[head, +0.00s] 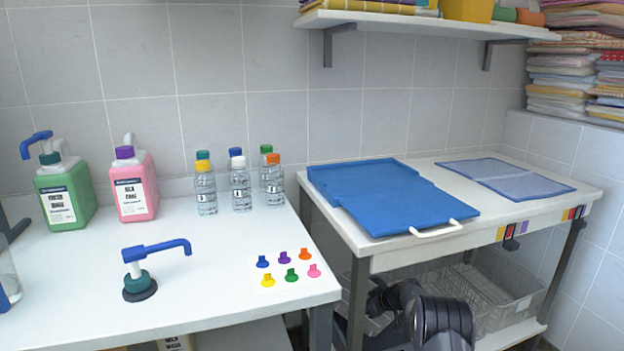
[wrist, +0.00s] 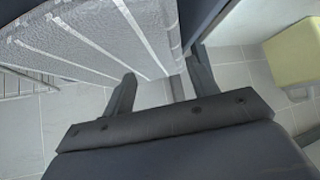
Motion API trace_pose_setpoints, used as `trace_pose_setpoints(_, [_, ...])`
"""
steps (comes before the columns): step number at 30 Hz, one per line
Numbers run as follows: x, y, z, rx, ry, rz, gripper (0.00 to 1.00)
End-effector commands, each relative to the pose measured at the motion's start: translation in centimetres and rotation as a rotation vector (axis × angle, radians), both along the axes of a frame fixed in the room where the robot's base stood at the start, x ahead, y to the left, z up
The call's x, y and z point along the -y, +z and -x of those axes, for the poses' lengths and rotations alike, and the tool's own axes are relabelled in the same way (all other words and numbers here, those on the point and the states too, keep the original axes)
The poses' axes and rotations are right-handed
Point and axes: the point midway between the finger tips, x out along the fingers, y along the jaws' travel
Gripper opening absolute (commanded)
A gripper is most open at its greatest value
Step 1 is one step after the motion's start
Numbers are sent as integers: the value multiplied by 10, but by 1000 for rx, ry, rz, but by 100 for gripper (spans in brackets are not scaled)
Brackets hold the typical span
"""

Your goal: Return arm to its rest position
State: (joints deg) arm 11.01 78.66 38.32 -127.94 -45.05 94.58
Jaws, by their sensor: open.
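My gripper (wrist: 164,68) shows in the wrist view with its two dark fingers spread apart. Nothing is between the fingers. It points down toward the grey tiled floor (wrist: 75,125), beside a translucent ribbed surface at the upper left. In the head view my dark folded arm is low at the bottom, in front of the right-hand table's lower shelf. The gripper's fingers cannot be made out there.
The left table (head: 215,280) holds bottles, a pump and coloured tabs.

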Motion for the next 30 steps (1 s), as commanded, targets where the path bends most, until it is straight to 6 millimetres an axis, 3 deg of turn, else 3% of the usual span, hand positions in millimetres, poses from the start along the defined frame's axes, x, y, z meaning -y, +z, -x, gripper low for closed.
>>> trace_pose_setpoints(4, [-13,-21,-13,0,2,1,56])
trace_pose_setpoints(15, [-25,-47,-28,0,0,0,56])
trace_pose_setpoints(18, [-25,-38,-28,2,0,0,56])
trace_pose_setpoints(30, [-24,-41,-27,0,0,0,56])
